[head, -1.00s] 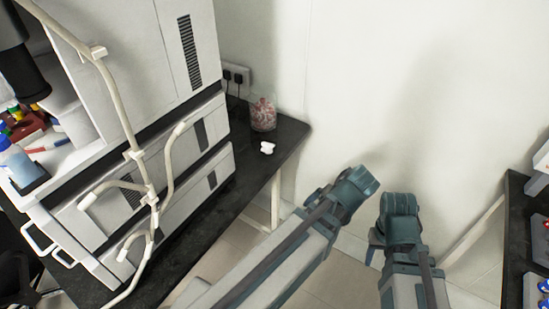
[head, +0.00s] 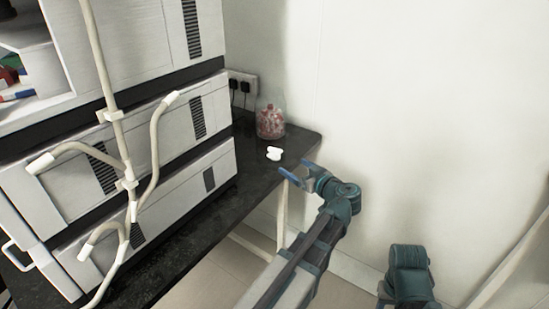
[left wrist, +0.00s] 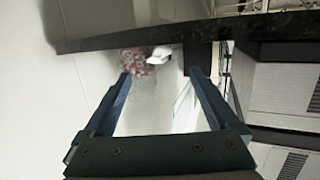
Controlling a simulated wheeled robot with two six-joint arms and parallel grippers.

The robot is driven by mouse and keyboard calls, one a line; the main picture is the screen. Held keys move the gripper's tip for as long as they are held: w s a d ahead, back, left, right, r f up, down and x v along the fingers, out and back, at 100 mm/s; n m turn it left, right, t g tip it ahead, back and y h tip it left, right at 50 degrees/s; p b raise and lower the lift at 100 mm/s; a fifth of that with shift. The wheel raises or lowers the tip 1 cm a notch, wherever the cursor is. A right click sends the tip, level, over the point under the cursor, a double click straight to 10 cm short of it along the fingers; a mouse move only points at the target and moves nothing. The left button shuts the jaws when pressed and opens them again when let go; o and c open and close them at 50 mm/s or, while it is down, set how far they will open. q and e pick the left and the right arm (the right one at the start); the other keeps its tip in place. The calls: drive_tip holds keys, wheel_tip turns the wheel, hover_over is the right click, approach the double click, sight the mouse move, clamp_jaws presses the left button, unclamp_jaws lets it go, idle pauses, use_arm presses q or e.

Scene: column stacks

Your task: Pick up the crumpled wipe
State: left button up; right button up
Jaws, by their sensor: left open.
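The crumpled wipe (head: 274,153) is a small white lump on the black bench top near its right edge. It also shows in the left wrist view (left wrist: 160,54), just beyond the fingertips and slightly left of centre. My left gripper (head: 298,172) is open and empty, its blue fingers just to the right of the wipe at the bench edge, apart from it. In the left wrist view the two fingers (left wrist: 160,77) are spread wide with nothing between them. My right arm shows at the lower right of the head view; its jaws cannot be made out.
A glass jar with reddish contents (head: 270,122) stands right behind the wipe. A tall white stacked instrument (head: 130,150) with pale tubing (head: 113,116) fills the left of the bench (head: 200,238). Wall sockets (head: 241,86) with plugs are behind. Right of the bench is open floor.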

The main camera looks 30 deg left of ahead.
sight(274, 149)
use_arm(q)
drive_tip(key=b+x, duration=0.1)
drive_tip(key=x, duration=0.7)
drive_tip(key=b+x, duration=0.1)
drive_tip(key=x, duration=0.4)
drive_tip(key=shift+w+a, duration=0.1)
drive_tip(key=shift+w, duration=0.05)
drive_tip(key=c, duration=1.4)
drive_tip(key=shift+o, duration=0.2)
drive_tip(key=shift+r+p, duration=0.8)
drive_tip(key=shift+r, duration=0.1)
wheel_tip(274, 149, up, 2)
drive_tip(key=shift+p, duration=1)
drive_tip(key=s+f+p+v, duration=0.1)
drive_tip(key=s+f+v, duration=0.1)
drive_tip(key=v, duration=1.4)
drive_tip(key=shift+a, duration=0.4)
